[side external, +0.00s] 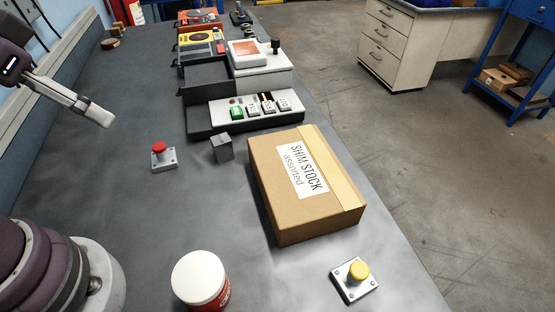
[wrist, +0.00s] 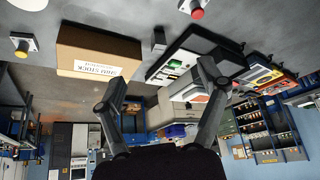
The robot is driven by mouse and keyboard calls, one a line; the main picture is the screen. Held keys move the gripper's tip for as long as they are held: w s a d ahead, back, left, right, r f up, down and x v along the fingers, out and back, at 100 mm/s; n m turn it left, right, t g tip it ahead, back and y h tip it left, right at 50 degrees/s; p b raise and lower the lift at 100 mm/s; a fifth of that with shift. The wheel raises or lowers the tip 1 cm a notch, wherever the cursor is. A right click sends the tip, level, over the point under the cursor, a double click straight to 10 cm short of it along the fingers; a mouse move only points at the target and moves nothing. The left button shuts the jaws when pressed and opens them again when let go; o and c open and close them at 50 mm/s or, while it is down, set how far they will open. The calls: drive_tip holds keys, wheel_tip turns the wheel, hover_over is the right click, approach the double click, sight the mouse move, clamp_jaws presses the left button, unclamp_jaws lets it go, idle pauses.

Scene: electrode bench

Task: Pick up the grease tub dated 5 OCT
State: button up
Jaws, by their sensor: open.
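A tub with a white lid and a red body (side external: 200,282) stands upright on the bench at the bottom of the side external view. Its lower part is cut off by the frame edge, and no date on it is legible. A white shape (wrist: 28,4) at the top left edge of the wrist view may be this tub; too little shows to tell. My gripper (side external: 98,112) is at the upper left of the side external view, above the bench and well away from the tub. In the wrist view my gripper (wrist: 162,74) has its two fingers wide apart with nothing between them.
A SHIM STOCK box (side external: 305,185) lies right of centre. Near it are a red button (side external: 158,149), a grey block (side external: 222,148), a yellow button (side external: 358,272) and a dark tray with switches (side external: 210,127). More instruments stand behind. The bench's left middle is clear.

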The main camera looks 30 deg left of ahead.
drive_tip(key=o, duration=0.3)
drive_tip(key=m+g, duration=0.5)
drive_tip(key=m, duration=1.2)
hover_over(196, 274)
drive_tip(key=w, duration=0.1)
drive_tip(key=f, duration=0.7)
drive_tip(key=shift+w+a+f, duration=0.2)
drive_tip(key=shift+a+f, duration=0.15)
drive_tip(key=shift+f, duration=0.05)
drive_tip(key=shift+s+d+f+m+g, duration=0.3)
drive_tip(key=shift+f+m, duration=0.1)
drive_tip(key=shift+f, duration=0.15)
drive_tip(key=f, duration=1)
drive_tip(key=shift+s, duration=0.4)
